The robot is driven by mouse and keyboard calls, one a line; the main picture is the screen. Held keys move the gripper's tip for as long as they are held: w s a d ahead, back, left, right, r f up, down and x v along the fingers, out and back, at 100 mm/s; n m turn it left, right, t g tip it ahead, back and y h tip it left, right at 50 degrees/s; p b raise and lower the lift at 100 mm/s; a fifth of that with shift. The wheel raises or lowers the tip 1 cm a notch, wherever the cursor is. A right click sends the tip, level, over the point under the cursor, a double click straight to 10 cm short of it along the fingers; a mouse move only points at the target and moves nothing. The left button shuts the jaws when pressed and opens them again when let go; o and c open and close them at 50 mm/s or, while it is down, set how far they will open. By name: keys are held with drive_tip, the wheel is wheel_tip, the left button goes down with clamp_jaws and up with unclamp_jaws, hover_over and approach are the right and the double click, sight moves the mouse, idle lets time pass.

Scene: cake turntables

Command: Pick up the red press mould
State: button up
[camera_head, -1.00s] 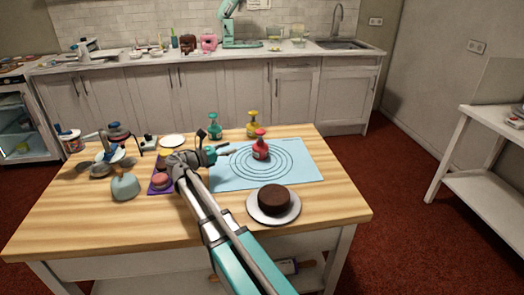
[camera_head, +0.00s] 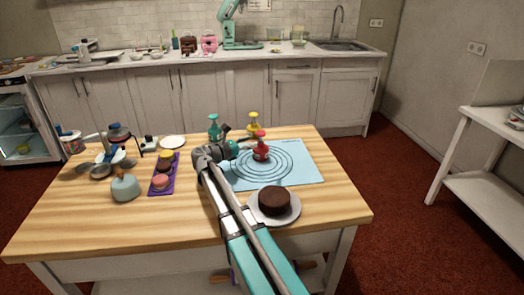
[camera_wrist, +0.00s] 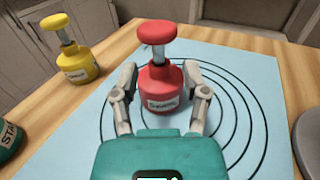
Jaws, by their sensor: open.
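The red press mould (camera_head: 261,152) stands upright on the blue mat (camera_head: 306,172), near the upper part of its printed rings. It has a round red knob on a metal stem above a red body with a pale label. It also shows in the wrist view (camera_wrist: 164,90). My gripper (camera_wrist: 164,92) is open, with one finger on each side of the mould's body. I cannot tell whether the fingers touch it. In the head view my gripper (camera_head: 246,146) is just left of the mould, and my arm hides part of the mat.
A yellow press mould (camera_head: 253,126) and a teal one (camera_head: 214,129) stand behind. A chocolate cake on a white plate (camera_head: 291,216) stands at the mat's front edge. A purple tray with small cakes (camera_head: 156,186) lies left. Bare wooden table (camera_head: 180,220) is in front.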

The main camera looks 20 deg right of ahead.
sight(261, 142)
drive_tip(key=shift+d, duration=0.15)
drive_tip(key=shift+w+d+f, duration=0.1)
drive_tip(key=shift+w+d, duration=0.05)
drive_tip(key=shift+d, duration=0.7)
drive_tip(key=shift+w+d+f, duration=0.1)
drive_tip(key=shift+w+d, duration=0.1)
drive_tip(key=shift+d, duration=0.6)
drive_tip(key=shift+w+d+f, duration=0.1)
drive_tip(key=shift+w+d, duration=0.05)
drive_tip(key=shift+d, duration=0.7)
clamp_jaws()
